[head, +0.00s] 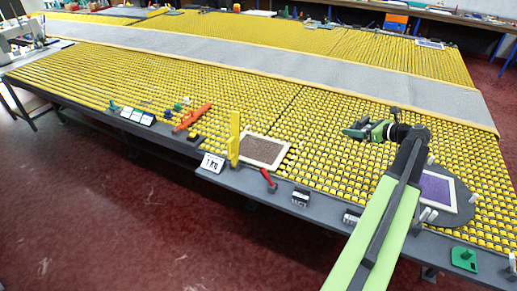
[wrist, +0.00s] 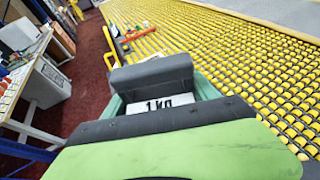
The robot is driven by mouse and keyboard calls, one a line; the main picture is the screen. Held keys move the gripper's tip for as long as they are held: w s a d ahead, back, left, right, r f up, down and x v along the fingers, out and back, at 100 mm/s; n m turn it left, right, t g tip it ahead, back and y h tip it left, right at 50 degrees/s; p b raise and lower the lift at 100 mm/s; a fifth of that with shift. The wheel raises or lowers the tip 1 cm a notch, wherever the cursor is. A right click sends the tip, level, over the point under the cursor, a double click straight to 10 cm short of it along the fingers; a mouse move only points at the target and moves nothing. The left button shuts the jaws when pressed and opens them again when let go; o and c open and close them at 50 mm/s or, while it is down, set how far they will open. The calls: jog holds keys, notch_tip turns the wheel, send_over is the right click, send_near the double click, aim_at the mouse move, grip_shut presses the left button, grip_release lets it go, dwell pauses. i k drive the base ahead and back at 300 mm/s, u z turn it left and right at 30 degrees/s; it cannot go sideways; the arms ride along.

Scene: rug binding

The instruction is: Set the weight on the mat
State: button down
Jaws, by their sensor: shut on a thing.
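My gripper (head: 356,131) is held above the yellow roller table, right of the middle in the head view. In the wrist view its dark jaws are shut on a pale block marked "1 kg" (wrist: 168,103), the weight. In the head view I cannot make the weight out clearly at the jaws. A brown mat with a pale border (head: 265,150) lies near the table's front edge, left of my gripper and apart from it. A purple mat with a white border (head: 436,188) lies to the right, partly beside my arm.
A yellow upright piece (head: 234,138) stands at the brown mat's left edge, with a white sign (head: 212,162) in front. A red-handled tool (head: 268,179) lies on the front rail. An orange tool (head: 192,117) lies farther left. A grey strip (head: 300,75) crosses the table behind.

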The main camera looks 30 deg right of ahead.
aim_at(269, 152)
jog(key=i, duration=0.95)
